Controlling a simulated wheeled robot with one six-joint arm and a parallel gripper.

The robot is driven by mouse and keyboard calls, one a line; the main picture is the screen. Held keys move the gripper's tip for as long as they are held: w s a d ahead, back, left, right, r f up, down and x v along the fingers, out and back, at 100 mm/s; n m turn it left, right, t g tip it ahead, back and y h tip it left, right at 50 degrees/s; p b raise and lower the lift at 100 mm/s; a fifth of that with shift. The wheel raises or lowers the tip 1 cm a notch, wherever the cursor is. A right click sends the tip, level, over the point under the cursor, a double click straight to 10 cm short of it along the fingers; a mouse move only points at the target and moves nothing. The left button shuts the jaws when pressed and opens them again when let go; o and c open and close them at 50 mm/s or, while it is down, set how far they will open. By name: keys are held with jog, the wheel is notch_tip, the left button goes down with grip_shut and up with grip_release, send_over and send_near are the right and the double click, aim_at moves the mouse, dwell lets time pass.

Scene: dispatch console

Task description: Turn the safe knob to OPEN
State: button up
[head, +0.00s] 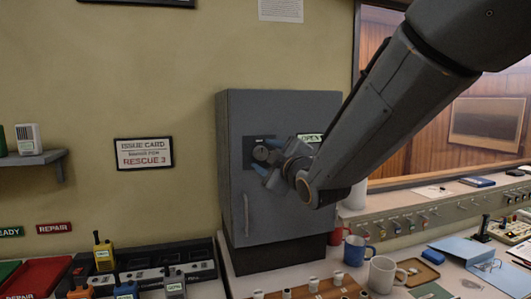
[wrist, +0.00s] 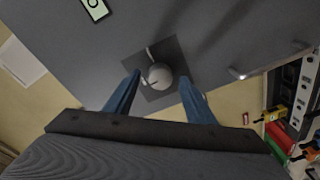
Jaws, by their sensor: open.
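The grey safe (head: 283,205) stands on the counter against the wall with its door shut. Its round knob (head: 261,153) sits on a dark square plate on the upper part of the door. A label reading OPEN (head: 310,138) is to the right of the knob, partly hidden by my arm. My gripper (head: 267,177) is at the door front, near the knob. In the wrist view, the knob (wrist: 159,76) lies just beyond and between my two blue fingers (wrist: 158,88), which are apart. Contact with the knob cannot be told.
The safe's handle (head: 246,213) is lower on the door. Mugs (head: 355,250) and a wooden rack (head: 318,289) stand right of and before the safe. Radios and chargers (head: 160,272) fill the left counter. A wall shelf (head: 35,158) is far left.

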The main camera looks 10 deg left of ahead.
jog(key=shift+w+a, duration=0.15)
jog(key=shift+w, duration=0.05)
jog(key=c, duration=1)
jog(key=shift+c, duration=0.2)
